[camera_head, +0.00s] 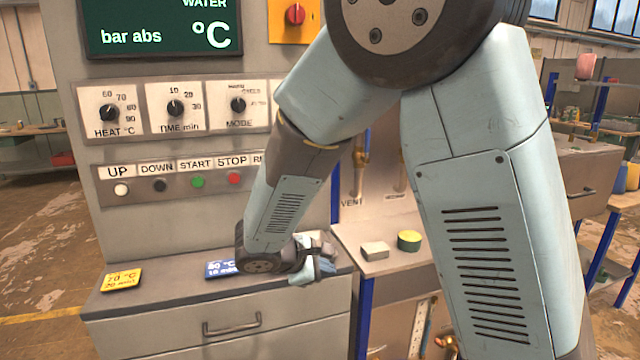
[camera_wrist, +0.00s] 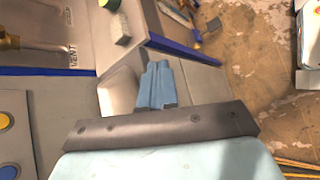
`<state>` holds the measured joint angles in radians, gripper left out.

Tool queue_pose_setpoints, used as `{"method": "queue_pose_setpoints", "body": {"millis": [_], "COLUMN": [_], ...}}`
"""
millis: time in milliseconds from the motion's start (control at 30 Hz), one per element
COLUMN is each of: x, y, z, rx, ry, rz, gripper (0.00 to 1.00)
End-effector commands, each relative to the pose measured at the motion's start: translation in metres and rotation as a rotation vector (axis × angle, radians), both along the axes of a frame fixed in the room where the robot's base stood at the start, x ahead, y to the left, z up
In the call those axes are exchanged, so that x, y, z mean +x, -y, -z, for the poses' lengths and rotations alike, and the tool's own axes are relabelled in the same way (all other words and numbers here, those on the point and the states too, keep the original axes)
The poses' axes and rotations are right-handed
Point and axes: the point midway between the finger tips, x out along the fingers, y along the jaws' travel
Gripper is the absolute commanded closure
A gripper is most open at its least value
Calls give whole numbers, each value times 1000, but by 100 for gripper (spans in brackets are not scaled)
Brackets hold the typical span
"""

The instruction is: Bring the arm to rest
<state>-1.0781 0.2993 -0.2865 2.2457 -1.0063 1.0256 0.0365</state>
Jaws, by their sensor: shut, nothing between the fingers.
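My gripper (camera_head: 326,269) is at the end of my pale blue arm, low over the right end of the grey drawer cabinet's top (camera_head: 170,298). In the wrist view my gripper's pale blue fingers (camera_wrist: 158,78) lie side by side, shut, with nothing between them. The arm bends down from the upper right across the front of the control panel. I cannot tell whether the gripper touches the cabinet top.
A yellow card (camera_head: 121,280) and a blue card (camera_head: 221,269) lie on the cabinet top, the blue one beside my wrist. A pale block (camera_head: 375,251) and a yellow-green round piece (camera_head: 409,240) sit on the ledge to the right. The panel with knobs (camera_head: 175,107) and buttons stands behind.

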Motion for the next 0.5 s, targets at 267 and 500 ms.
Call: {"method": "queue_pose_setpoints", "body": {"millis": [267, 500], "x": [-16, -42], "y": [78, 130], "z": [-41, -73], "rx": [251, 463], "ry": [-7, 17], "rz": [283, 501], "gripper": [100, 100]}}
